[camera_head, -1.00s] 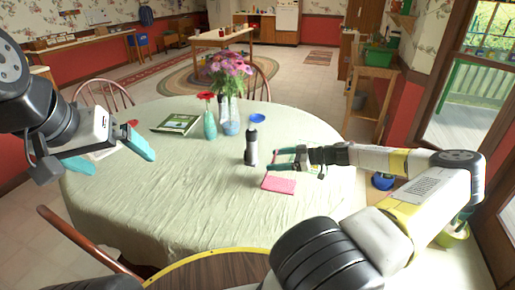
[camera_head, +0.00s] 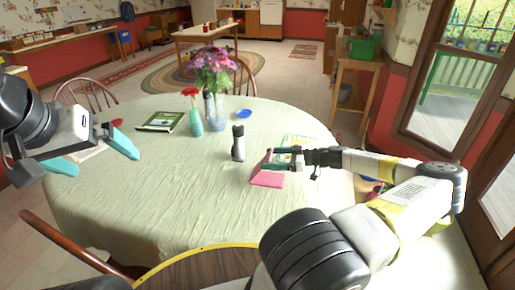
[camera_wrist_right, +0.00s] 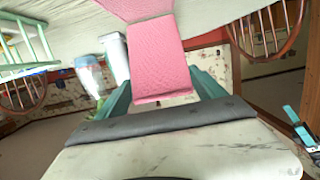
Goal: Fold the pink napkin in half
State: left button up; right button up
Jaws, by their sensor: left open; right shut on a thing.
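The pink napkin (camera_head: 267,179) is on the right part of the cloth-covered table, with its far side lifted up and its near part lying on the cloth. My right gripper (camera_head: 282,160) is shut on the lifted part. In the right wrist view the napkin (camera_wrist_right: 158,58) hangs between the teal fingers (camera_wrist_right: 160,98), with a bend where the raised part meets the flat part. My left gripper (camera_head: 100,156) is open and empty over the left side of the table, away from the napkin.
The table's front middle (camera_head: 170,200) is clear.

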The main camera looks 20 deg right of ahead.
jog(key=o, duration=0.8)
jog(key=v, duration=0.7)
jog(key=shift+s+d, duration=0.15)
jog(key=shift+d, duration=0.2)
jog(key=s+a+r+g+h, duration=0.3)
jog(key=a+g, duration=0.2)
jog(key=a, duration=0.3)
jog(key=s+a+r+g+h, duration=0.2)
jog(key=a+r+g+h, duration=0.2)
jog(key=a, duration=0.4)
jog(key=s+a+r+m+t+h, duration=0.1)
jog(key=s+a+r+m+t, duration=0.1)
jog(key=s+r, duration=0.4)
jog(key=s+a+r+m+t+h, duration=0.1)
jog(key=s+a+r+m+t, duration=0.1)
jog(key=s+r+m, duration=0.3)
jog(key=s+a+r+m+t+h, duration=0.2)
jog(key=s+r+m, duration=0.2)
jog(key=s+r, duration=0.3)
jog(key=shift+a+r+t, duration=0.2)
jog(key=shift+r, duration=0.95)
jog(key=shift+a+r+t, duration=0.2)
jog(key=shift+r, duration=0.95)
